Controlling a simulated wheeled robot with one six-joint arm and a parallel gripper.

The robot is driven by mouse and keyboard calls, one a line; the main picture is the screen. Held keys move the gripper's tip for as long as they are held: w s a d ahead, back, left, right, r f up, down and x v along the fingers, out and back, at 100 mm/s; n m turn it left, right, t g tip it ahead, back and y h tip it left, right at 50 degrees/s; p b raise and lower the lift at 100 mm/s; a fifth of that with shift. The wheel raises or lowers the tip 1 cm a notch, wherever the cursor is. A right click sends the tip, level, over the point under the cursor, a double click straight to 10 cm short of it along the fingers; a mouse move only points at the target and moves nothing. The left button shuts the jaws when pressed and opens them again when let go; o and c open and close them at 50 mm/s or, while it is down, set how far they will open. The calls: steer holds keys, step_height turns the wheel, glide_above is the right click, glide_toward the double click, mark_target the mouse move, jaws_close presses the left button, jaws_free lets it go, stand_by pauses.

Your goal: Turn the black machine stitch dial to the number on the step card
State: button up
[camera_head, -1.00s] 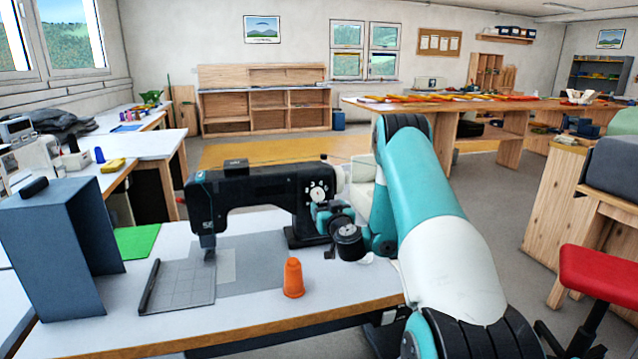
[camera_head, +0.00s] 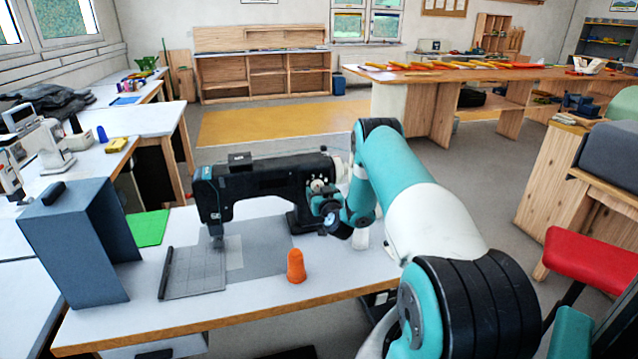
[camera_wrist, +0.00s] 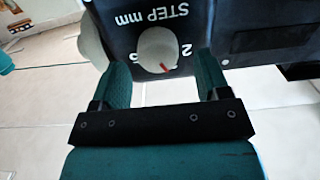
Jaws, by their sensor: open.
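The black sewing machine (camera_head: 262,184) stands on the white table. Its stitch dial (camera_wrist: 156,47) is a pale round knob with a red mark at its lower edge in the wrist view. In the head view my gripper (camera_head: 328,212) is at the machine's right end. I cannot make out a step card.
An orange cone-shaped piece (camera_head: 296,266) stands near the table's front edge. A blue-grey stand (camera_head: 75,245) and a green sheet (camera_head: 150,228) are at left. A red stool (camera_head: 598,262) is at right.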

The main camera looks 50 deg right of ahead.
steer(key=shift+p+x, duration=0.5)
steer(key=shift+x, duration=0.45)
steer(key=c, duration=0.9)
steer(key=shift+m+b, duration=0.3)
steer(key=shift+b, duration=0.05)
steer(key=m+b, duration=0.5)
steer(key=m, duration=0.3)
steer(key=shift+s+d, duration=0.1)
steer(key=shift+d, duration=0.05)
steer(key=shift+m, duration=0.3)
